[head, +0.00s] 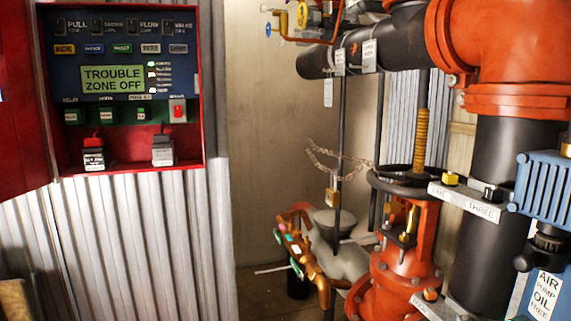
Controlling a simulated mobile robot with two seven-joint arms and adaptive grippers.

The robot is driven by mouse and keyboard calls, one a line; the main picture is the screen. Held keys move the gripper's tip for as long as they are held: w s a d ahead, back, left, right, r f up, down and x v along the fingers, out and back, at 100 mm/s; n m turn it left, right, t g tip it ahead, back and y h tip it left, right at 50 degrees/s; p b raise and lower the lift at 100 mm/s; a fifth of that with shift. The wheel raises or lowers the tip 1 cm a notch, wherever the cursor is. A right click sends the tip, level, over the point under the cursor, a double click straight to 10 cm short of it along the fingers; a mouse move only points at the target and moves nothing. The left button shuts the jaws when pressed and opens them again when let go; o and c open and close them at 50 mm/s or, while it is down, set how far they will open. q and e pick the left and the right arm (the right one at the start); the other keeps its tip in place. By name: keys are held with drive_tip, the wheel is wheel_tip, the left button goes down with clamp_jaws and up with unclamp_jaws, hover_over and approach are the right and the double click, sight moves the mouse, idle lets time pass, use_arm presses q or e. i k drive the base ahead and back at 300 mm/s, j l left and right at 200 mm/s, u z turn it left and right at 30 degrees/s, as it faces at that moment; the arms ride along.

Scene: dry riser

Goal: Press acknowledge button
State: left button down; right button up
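The acknowledge button is the yellow button marked ACK (64,49) on the blue face of the open red alarm panel (201,120) in the head view. It is the leftmost in a row of labelled buttons. Below the row, a green display (113,79) reads TROUBLE ZONE OFF. A red switch (178,110) sits at the panel's lower right. Neither gripper shows in the head view, and nothing covers the ACK button.
The panel's red door (22,110) stands open at the left. Corrugated metal wall (140,240) lies below the panel. At the right are a red valve (400,270), black and red pipes, a chain (335,158) and a blue air pump (545,190).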

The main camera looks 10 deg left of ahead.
sight(61, 49)
drive_tip(key=u, duration=1.55)
